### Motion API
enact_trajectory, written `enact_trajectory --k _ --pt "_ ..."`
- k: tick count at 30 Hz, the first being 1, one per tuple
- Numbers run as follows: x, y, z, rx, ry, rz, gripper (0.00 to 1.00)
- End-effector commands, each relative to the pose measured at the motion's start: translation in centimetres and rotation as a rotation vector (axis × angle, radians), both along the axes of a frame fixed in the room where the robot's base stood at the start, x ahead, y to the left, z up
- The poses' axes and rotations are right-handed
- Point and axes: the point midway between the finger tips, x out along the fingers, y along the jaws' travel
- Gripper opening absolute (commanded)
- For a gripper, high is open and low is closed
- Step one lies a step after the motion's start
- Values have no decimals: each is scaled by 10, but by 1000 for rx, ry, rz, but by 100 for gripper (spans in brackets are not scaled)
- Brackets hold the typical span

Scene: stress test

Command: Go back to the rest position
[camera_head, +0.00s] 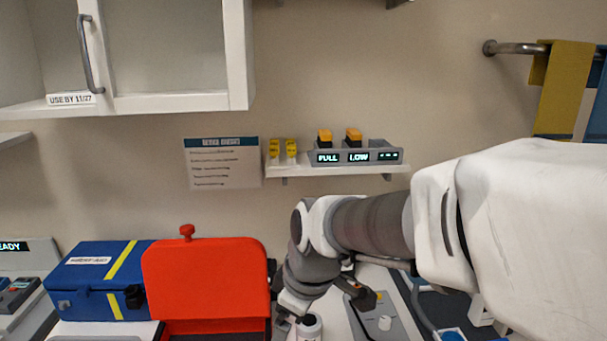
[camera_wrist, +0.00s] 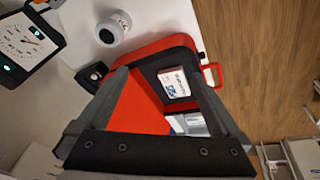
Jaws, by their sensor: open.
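My gripper (camera_wrist: 158,76) is open in the wrist view, its two dark fingers spread with nothing between them. It is over an open red case (camera_wrist: 178,47), which holds a white box with a red label (camera_wrist: 174,83) and some pale packets (camera_wrist: 188,124). In the head view my arm comes in from the right and bends down beside the red case's raised lid (camera_head: 205,280). The fingertips are hard to make out there.
A blue case (camera_head: 95,285) is left of the red lid. A wall shelf (camera_head: 335,169) with yellow vials and a charger, and a cabinet (camera_head: 180,101), are above. Wooden floor (camera_wrist: 260,60) lies right of the table.

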Motion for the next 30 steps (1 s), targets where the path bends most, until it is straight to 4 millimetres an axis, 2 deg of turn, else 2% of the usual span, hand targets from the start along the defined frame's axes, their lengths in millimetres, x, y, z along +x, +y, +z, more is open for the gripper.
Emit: enact_trajectory --k 1,3,9,15,21,27,28,30 --pt "-9 -21 13 -10 -6 -101 100" --pt "-20 -47 23 -13 -11 -243 100" --pt "-50 -101 48 46 -70 -594 100" --pt "-84 -142 61 141 -112 -899 100" --pt "-104 -161 64 212 -128 -1068 100" --pt "-108 -165 64 228 -129 -1105 100" --pt "-108 -165 64 228 -128 -1105 98" --pt "-108 -165 64 228 -128 -1103 86"
